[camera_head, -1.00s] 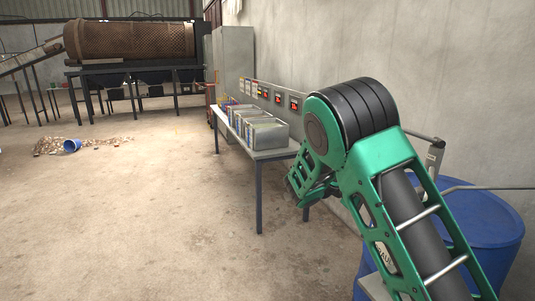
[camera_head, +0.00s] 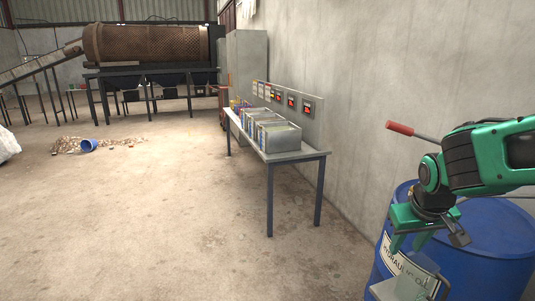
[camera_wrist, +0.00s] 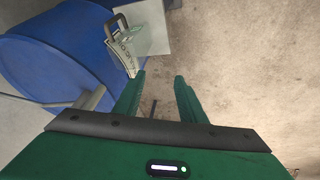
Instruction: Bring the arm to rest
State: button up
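My green arm comes in from the right edge of the head view, its end hanging over the near side of a blue drum. My gripper (camera_head: 408,242) points downward in front of the drum. I see nothing held. A blue drum (camera_head: 495,235) with a white hydraulic oil label stands behind the gripper, and the drum (camera_wrist: 45,65) fills the left of the wrist view. I cannot tell whether the gripper touches it.
A red-handled lever (camera_head: 400,129) sticks out above the drum. A grey plate (camera_wrist: 152,28) is beside the drum. A table (camera_head: 300,155) with metal bins stands along the wall. A rusty trommel drum (camera_head: 150,43) is at the back. A blue bucket (camera_head: 89,145) lies by spilled chips. Mid-floor is clear.

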jog(key=s+a+r+y, duration=0.1)
jog(key=s+a, duration=0.3)
jog(key=s, duration=0.1)
jog(key=s+d+f+m+g, duration=0.1)
jog(key=s+d+m+g, duration=0.1)
jog(key=s+d, duration=0.3)
jog(key=s+d+m+g, duration=0.2)
jog(key=s+d+m, duration=0.2)
jog(key=s, duration=0.9)
jog(key=shift+d+f+y, duration=0.4)
jog(key=shift+d, duration=0.7)
jog(key=shift+w, duration=0.1)
jog(key=shift+w+f, duration=0.25)
jog(key=shift+w, duration=0.35)
